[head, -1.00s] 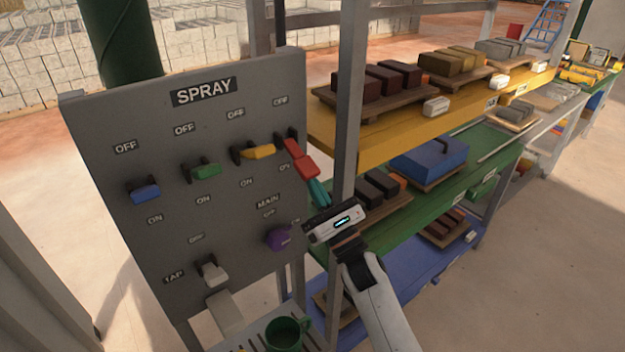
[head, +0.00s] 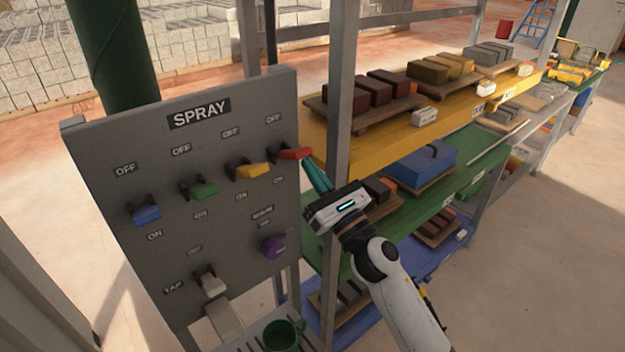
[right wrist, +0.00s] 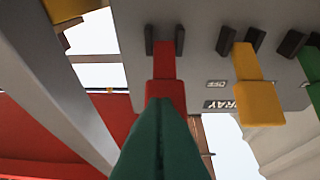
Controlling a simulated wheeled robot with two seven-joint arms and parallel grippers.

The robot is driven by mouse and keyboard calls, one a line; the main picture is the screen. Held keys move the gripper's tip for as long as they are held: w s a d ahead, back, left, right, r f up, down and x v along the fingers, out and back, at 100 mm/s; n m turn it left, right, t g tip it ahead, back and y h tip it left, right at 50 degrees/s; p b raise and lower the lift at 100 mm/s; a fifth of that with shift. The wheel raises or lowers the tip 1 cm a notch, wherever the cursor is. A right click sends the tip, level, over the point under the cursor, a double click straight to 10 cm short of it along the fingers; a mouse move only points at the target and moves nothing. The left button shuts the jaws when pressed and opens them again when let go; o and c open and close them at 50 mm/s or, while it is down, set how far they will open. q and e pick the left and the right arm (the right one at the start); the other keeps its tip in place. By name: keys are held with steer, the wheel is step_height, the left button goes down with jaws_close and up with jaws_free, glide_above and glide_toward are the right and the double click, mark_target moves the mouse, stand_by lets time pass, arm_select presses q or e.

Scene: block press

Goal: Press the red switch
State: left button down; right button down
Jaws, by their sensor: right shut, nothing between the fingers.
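The red switch (head: 294,153) is at the right end of the top row on the grey SPRAY panel (head: 225,215). Its handle sticks out about level, like the yellow one beside it. My right gripper (head: 309,166) is shut and empty, its teal fingertips just below the red handle's outer end. In the right wrist view the shut fingers (right wrist: 160,108) overlap the end of the red switch (right wrist: 165,72); whether they touch it I cannot tell. My left gripper is not in view.
Yellow (head: 252,171), green (head: 200,189) and blue (head: 146,214) switches share the row. A purple knob (head: 272,247), a white tap lever (head: 212,285) and a green mug (head: 283,335) are lower. A metal shelf post (head: 341,110) stands close right of the panel.

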steer(key=shift+r, duration=1.3)
steer(key=shift+s+d+f, duration=0.1)
steer(key=shift+d+f, duration=0.05)
steer(key=shift+f, duration=0.3)
steer(key=b+v, duration=0.5)
steer(key=v, duration=0.7)
steer(key=shift+f, duration=0.45)
